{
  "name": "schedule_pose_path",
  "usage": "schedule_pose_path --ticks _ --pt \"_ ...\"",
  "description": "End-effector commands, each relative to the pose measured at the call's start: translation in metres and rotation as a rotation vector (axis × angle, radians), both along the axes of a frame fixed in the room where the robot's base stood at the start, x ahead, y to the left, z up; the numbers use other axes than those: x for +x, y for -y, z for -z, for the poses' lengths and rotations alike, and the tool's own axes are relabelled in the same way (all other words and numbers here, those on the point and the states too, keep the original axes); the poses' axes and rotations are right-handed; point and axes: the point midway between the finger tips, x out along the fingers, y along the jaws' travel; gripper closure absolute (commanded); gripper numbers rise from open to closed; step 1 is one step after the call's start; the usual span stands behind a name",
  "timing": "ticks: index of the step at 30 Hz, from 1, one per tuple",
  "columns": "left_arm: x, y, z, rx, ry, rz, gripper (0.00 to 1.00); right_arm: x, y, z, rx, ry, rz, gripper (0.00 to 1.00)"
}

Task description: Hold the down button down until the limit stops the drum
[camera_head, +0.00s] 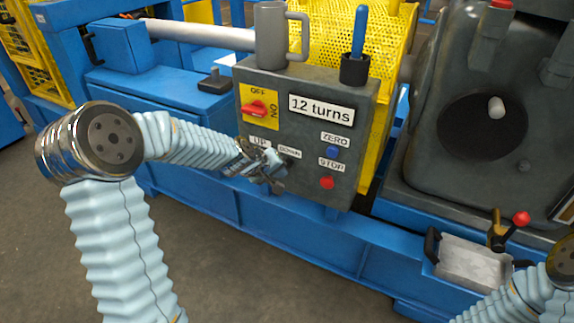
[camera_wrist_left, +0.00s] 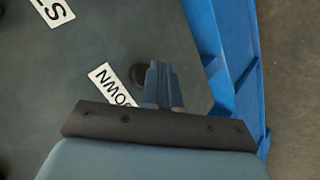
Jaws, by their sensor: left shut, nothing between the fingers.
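The grey control box (camera_head: 312,104) carries a display reading "12 turns" (camera_head: 321,108). A DOWN label (camera_head: 290,154) is on its lower part, beside the UP label (camera_head: 260,142). My left gripper (camera_head: 276,172) is shut at the panel just below the DOWN label and hides most of the button there. In the left wrist view its closed fingers (camera_wrist_left: 160,80) reach the panel beside the DOWN label (camera_wrist_left: 112,84). A dark round button (camera_wrist_left: 137,72) peeks out next to the fingertips. I cannot tell whether it is pressed in. My right gripper is out of view.
The panel also has a red switch (camera_head: 258,108), a blue ZERO button (camera_head: 332,151) and a red STOP button (camera_head: 327,183). A grey mug (camera_head: 271,36) and a cup with a blue-handled tool (camera_head: 354,70) stand on top. A yellow mesh guard (camera_head: 345,25) is behind.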

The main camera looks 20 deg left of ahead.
Motion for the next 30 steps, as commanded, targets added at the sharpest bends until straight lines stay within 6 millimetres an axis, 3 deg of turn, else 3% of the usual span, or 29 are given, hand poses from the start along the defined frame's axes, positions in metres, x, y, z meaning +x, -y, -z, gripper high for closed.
schedule_pose_path --ticks 30 --pt "0.0084 0.0008 -0.0003 0.000 0.000 0.000 1.00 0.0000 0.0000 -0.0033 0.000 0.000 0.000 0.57"
